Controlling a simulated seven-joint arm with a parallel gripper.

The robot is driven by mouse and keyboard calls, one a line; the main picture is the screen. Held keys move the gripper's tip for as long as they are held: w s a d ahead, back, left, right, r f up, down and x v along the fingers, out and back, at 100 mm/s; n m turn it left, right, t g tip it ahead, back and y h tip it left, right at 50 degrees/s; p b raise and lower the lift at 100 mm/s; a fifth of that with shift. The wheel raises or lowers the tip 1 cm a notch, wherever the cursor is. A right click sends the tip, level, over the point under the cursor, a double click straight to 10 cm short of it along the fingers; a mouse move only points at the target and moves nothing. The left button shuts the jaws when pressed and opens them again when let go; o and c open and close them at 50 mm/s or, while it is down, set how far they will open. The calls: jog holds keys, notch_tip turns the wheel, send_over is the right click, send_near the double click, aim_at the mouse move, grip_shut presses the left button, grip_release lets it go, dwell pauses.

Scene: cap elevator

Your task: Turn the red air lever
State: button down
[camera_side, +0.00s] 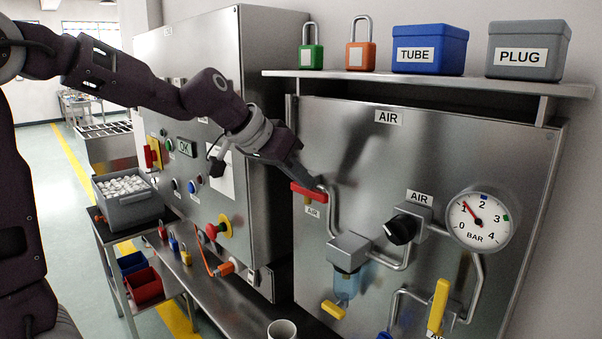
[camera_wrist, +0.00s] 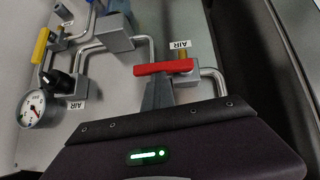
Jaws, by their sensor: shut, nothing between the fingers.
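The red air lever (camera_side: 309,194) sits on a pipe at the upper left of the steel air panel, with a brass fitting and an AIR label just below it. It lies nearly level in the side view. In the wrist view the red air lever (camera_wrist: 164,67) runs across the picture, with its brass stem at the right end. My gripper (camera_side: 296,172) is shut and empty, its fingertips right at the lever. In the wrist view my gripper (camera_wrist: 157,85) points at the lever's middle; I cannot tell if they touch.
A filter block (camera_side: 348,250), black knob (camera_side: 402,229), pressure gauge (camera_side: 479,222) and yellow lever (camera_side: 438,305) are right of the red lever. A steel cabinet (camera_side: 215,150) stands close on the left. A shelf (camera_side: 430,80) with padlocks and boxes is above.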

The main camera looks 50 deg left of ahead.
jog(key=w+d+r+v, duration=0.1)
jog(key=w+r+v, duration=0.1)
jog(key=v, duration=1)
jog(key=shift+s+r, duration=0.3)
jog(key=shift+r, duration=0.05)
jog(key=shift+a, duration=0.1)
jog(key=s+d+f+g, duration=0.1)
jog(key=s+d+f, duration=0.1)
jog(key=s+f, duration=0.7)
jog(key=s+d+f+g+y, duration=0.1)
jog(key=s+d+f+g, duration=0.1)
jog(key=s+f, duration=0.7)
jog(key=s, duration=0.4)
jog(key=shift+d, duration=0.35)
